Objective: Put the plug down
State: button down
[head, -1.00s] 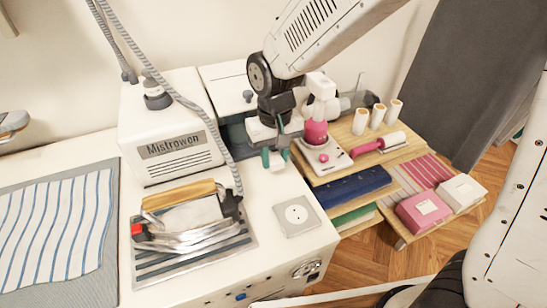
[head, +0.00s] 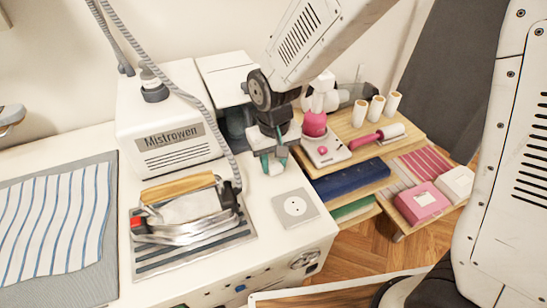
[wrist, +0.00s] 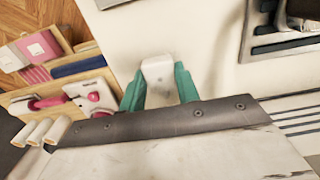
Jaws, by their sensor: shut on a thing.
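My gripper (head: 271,163) has teal fingers shut on the white plug (wrist: 158,77). In the wrist view the plug sits between the two fingertips (wrist: 159,88). In the head view only a small pale part of the plug shows between the fingers. My gripper is over the white worktop (head: 262,226), behind the square socket plate (head: 295,207). I cannot tell whether the plug touches the worktop.
An iron (head: 190,215) rests on a striped pad to the left, with the white Mistrowen box (head: 168,120) behind it. A grey hose runs down to the iron. Wooden shelves (head: 405,150) at right hold spools, folded cloth and a pink box (head: 423,202). The worktop around the socket is clear.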

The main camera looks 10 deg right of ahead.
aim_at(274, 163)
jog(key=c, duration=1)
grip_release()
notch_tip(274, 163, up, 13)
jog(key=shift+r, duration=0.1)
jog(key=s+d+r+m, duration=0.1)
jog(key=s+d+r, duration=0.25)
jog(key=d, duration=0.35)
jog(key=s+d+r+m, duration=0.1)
jog(key=s+d+r, duration=0.2)
jog(key=s+d, duration=0.3)
jog(key=shift+m+t, duration=0.6)
jog(key=s+d, duration=0.2)
jog(key=s, duration=0.1)
jog(key=s+d, duration=0.5)
jog(key=s, duration=0.2)
jog(key=shift+d+f, duration=0.15)
jog(key=shift+d, duration=0.2)
